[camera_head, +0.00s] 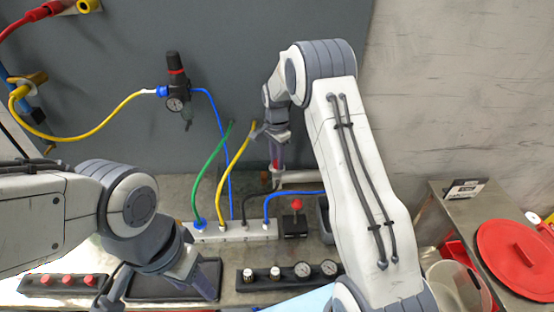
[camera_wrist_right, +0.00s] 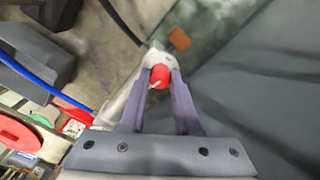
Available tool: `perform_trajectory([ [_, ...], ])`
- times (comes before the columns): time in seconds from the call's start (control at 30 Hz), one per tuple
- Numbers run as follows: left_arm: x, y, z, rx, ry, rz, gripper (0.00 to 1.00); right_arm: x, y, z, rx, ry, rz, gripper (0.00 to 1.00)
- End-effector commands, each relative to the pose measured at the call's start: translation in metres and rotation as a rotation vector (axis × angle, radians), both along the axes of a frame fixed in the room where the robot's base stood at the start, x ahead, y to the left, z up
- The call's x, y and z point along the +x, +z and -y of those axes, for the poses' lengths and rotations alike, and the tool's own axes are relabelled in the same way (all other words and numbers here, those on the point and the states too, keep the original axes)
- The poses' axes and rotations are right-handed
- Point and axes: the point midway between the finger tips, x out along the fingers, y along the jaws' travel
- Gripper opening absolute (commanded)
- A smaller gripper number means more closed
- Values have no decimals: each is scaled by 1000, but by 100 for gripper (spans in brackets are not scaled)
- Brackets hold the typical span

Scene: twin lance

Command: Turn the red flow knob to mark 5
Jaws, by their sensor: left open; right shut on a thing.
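The red flow knob (camera_wrist_right: 159,77) shows in the right wrist view at the end of a pale fitting, with a small white mark on its face. My right gripper (camera_wrist_right: 160,72) is shut on it, one finger on each side. The numbers around the knob cannot be read. In the head view my right gripper (camera_head: 276,168) points down close to the grey back panel, and only a sliver of red shows between its fingers. My left gripper (camera_head: 205,280) is open and empty, low over the front of the bench at the left.
A white manifold (camera_head: 240,231) with green, yellow and blue hoses stands mid-bench. Beside it is a black box with a red-knobbed lever (camera_head: 296,205). A gauge strip (camera_head: 290,271) and a red-button strip (camera_head: 66,282) lie in front. A regulator (camera_head: 176,85) hangs on the panel.

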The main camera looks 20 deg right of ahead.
Motion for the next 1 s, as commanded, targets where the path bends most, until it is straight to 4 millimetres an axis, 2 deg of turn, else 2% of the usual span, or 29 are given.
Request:
perform_trajectory([
  [0.37, 0, 0, 0, 0, 0, 0, 50, 2, 2, 0, 0, -4, 5, 0],
  [0.4, 0, 0, 0, 0, 0, 0, 50, 2, 2, 0, 0, -4, 5, 38],
  [0.47, 0, 0, 0, 0, 0, 0, 50, 1, 2, 0, -1, -3, 4, 61],
  [0.83, 0, -1, 0, 0, 0, 0, 50, 1, 3, 0, 0, -3, 3, 61],
  [1.0, 0, -9, 0, 0, 0, 0, 50, 2, 25, 0, -1, -3, 8, 61],
])
